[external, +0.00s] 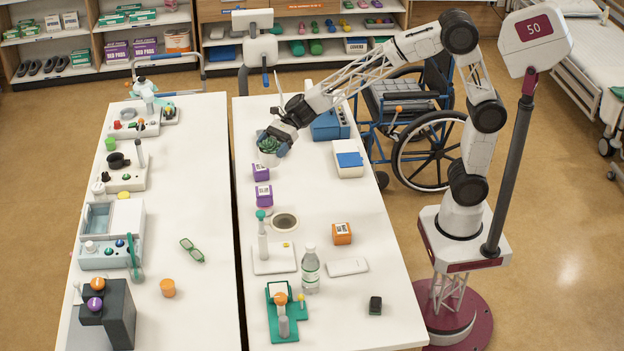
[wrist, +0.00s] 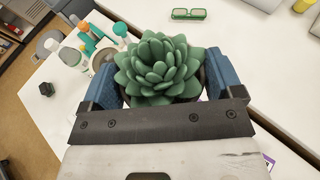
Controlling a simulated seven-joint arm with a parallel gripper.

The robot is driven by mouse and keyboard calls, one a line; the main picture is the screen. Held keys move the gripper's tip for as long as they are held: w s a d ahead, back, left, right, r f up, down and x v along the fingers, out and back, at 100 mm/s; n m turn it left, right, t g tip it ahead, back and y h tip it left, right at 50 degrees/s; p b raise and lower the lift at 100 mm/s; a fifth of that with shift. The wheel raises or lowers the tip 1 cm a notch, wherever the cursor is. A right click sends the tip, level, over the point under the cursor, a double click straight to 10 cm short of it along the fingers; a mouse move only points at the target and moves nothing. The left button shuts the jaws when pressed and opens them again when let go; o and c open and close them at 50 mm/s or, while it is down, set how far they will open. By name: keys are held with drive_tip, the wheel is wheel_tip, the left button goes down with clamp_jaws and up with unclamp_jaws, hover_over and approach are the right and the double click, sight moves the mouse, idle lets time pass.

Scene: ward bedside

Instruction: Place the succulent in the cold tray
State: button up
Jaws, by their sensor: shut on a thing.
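The succulent (external: 268,146) is a green rosette in a pale pot, at the far left part of the right-hand table. My gripper (external: 274,142) is shut on it, with one blue finger pad on each side. In the wrist view the succulent (wrist: 158,68) fills the space between the fingers of my gripper (wrist: 161,84) and hides most of its pot. I cannot tell whether the pot touches the table. A pale blue and white unit with an open recess (external: 97,217) stands on the left-hand table; it may be the cold tray, but I cannot tell for certain.
Purple boxes (external: 263,196), a round dish (external: 285,222), a clear bottle (external: 310,270) and an orange box (external: 342,233) stand on the right-hand table. A narrow gap separates the tables.

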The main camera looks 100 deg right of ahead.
drive_tip(key=s+d+m+t+h, duration=0.15)
drive_tip(key=s+d, duration=0.45)
drive_tip(key=d, duration=0.8)
drive_tip(key=s+d+m+h, duration=0.2)
drive_tip(key=s+d, duration=0.3)
drive_tip(key=d, duration=0.9)
drive_tip(key=s+d+m+t+h, duration=0.15)
drive_tip(key=s+d, duration=0.45)
drive_tip(key=d, duration=0.8)
wheel_tip(320, 180, down, 22)
drive_tip(key=shift+w+a+f, duration=0.15)
drive_tip(key=shift+a+f, duration=0.05)
drive_tip(key=shift+a, duration=0.15)
drive_tip(key=shift+w, duration=0.1)
drive_tip(key=w+d+f, duration=0.1)
drive_tip(key=w+d, duration=0.7)
drive_tip(key=w, duration=0.5)
drive_tip(key=shift+w+d+f, duration=0.15)
drive_tip(key=shift+d+f, duration=0.05)
drive_tip(key=shift+d, duration=0.2)
drive_tip(key=shift+f, duration=1.8)
